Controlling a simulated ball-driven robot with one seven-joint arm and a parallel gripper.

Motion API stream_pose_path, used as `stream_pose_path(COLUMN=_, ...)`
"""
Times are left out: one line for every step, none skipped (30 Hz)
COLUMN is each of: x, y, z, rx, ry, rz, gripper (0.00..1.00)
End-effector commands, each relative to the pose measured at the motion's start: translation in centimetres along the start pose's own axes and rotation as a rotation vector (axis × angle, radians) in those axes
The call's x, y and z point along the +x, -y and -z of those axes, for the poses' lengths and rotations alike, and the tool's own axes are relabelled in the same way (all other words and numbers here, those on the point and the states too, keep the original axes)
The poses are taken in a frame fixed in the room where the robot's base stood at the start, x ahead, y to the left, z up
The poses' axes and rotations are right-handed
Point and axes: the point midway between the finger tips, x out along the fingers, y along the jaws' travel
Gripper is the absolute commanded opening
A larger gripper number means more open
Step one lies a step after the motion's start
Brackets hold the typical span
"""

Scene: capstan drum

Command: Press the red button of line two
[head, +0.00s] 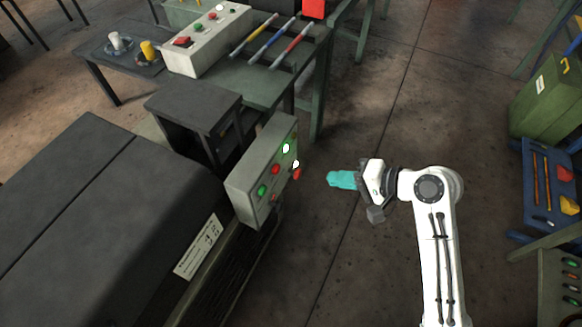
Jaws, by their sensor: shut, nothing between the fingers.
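A grey control box (240,187) stands at the centre on the edge of a dark machine. Its face carries a green button (262,191) at lower left, a red button (275,170) in the middle and a bright green light (286,148) at upper right. A second red piece (297,174) sticks out at the right side, below a small white light (296,163). A label for line two is not readable. My gripper (330,178) has teal fingers, is shut and empty, and points left toward the box. A gap of floor shows between them in the picture.
A dark machine cover (110,220) fills the lower left. A bench behind holds a pale switch box (207,40) and several coloured-handled tools (270,40). Another button panel (570,285) stands at lower right, below a green cabinet (545,105). Open floor lies around my arm.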

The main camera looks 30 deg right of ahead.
Motion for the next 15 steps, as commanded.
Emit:
stream_pose_path(x=0.1, y=0.0, z=0.0, rx=0.0, ry=0.001, rz=0.0, gripper=0.0)
stream_pose_path(x=0.2, y=0.0, z=0.0, rx=0.0, ry=0.001, rz=0.0, gripper=0.0)
stream_pose_path(x=0.4, y=0.0, z=0.0, rx=0.0, ry=0.001, rz=0.0, gripper=0.0)
stream_pose_path(x=0.7, y=0.0, z=0.0, rx=0.0, ry=0.001, rz=0.0, gripper=0.0)
stream_pose_path(x=1.0, y=0.0, z=0.0, rx=0.0, ry=0.001, rz=-0.001, gripper=0.0)
stream_pose_path(x=1.4, y=0.0, z=0.0, rx=-0.001, ry=0.002, rz=-0.001, gripper=0.0)
stream_pose_path(x=1.9, y=0.0, z=0.0, rx=-0.001, ry=0.002, rz=-0.001, gripper=0.0)
stream_pose_path(x=2.4, y=0.0, z=-0.1, rx=-0.001, ry=0.003, rz=-0.001, gripper=0.0)
stream_pose_path(x=3.1, y=0.0, z=-0.1, rx=-0.002, ry=0.005, rz=-0.001, gripper=0.0)
stream_pose_path(x=3.7, y=0.0, z=-0.1, rx=-0.001, ry=0.004, rz=-0.001, gripper=0.0)
stream_pose_path(x=4.2, y=0.0, z=-0.1, rx=-0.001, ry=0.004, rz=-0.002, gripper=0.0)
stream_pose_path(x=5.1, y=0.0, z=-0.1, rx=-0.001, ry=0.004, rz=-0.001, gripper=0.0)
stream_pose_path(x=5.7, y=0.1, z=-0.1, rx=-0.002, ry=0.005, rz=-0.001, gripper=0.0)
stream_pose_path(x=6.3, y=0.0, z=-0.1, rx=-0.002, ry=0.004, rz=-0.002, gripper=0.0)
stream_pose_path(x=7.1, y=0.0, z=-0.1, rx=-0.002, ry=0.003, rz=-0.002, gripper=0.0)
